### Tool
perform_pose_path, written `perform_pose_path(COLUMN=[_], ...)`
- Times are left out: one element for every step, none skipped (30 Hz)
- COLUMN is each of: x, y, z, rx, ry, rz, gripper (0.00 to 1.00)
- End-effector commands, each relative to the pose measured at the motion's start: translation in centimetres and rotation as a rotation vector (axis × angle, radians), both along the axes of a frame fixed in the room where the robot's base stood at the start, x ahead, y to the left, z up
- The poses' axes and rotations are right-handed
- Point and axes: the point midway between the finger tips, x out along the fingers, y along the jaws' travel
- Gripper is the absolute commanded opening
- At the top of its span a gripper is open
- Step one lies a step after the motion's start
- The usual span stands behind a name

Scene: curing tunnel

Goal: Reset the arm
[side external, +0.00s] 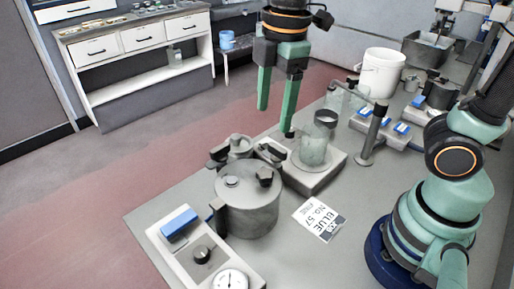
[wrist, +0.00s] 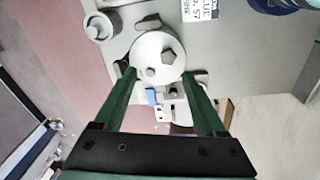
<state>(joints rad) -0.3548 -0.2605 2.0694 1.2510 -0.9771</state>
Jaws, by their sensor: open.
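My gripper (side external: 275,121) hangs from the top of the side external view, its two long green fingers pointing down. The fingers are apart with nothing between them. They are raised near the far edge of the grey bench (side external: 160,215), behind the lidded grey pot (side external: 248,200). In the wrist view my gripper (wrist: 159,76) is also spread and empty, and the round pot lid (wrist: 157,52) shows beyond the fingertips.
Close by stand a glass beaker (side external: 313,149) on a grey plate unit, a metal post (side external: 372,135) and a white bucket (side external: 381,73). A control box (side external: 205,255) with a gauge is at the front. A printed card (side external: 320,218) lies right of the pot. Floor beyond is clear.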

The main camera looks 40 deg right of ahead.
Motion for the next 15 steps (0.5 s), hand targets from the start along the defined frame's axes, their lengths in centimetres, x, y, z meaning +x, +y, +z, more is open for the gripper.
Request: perform_pose_path(x=[0.0, 0.0, -0.1, -0.1, -0.1, -0.2, -0.3, -0.4, -0.5, -0.5, -0.6, -0.7, -0.8, -0.8, -0.9], y=[-1.4, -2.1, -3.2, -4.0, -4.8, -5.7, -6.4, -7.1, -7.9, -8.4, -8.9, -9.5, -9.9, -10.1, -10.5], z=[0.1, 0.1, 0.1, 0.1, 0.0, 0.0, -0.1, -0.2, -0.3, -0.4, -0.4, -0.5, -0.6, -0.6, -0.7], rx=[0.023, 0.038, 0.063, 0.084, 0.105, 0.135, 0.157, 0.18, 0.21, 0.232, 0.252, 0.278, 0.294, 0.309, 0.325], ry=[-0.037, -0.06, -0.093, -0.119, -0.142, -0.172, -0.194, -0.213, -0.239, -0.256, -0.271, -0.29, -0.3, -0.311, -0.319], rz=[-0.127, -0.213, -0.335, -0.426, -0.516, -0.634, -0.718, -0.798, -0.897, -0.963, -1.025, -1.097, -1.142, -1.181, -1.223], gripper=[0.73, 0.73, 0.73, 0.73, 0.73, 0.73, 0.73, 0.73, 0.73, 0.73, 0.73, 0.73, 0.73, 0.73, 0.73])
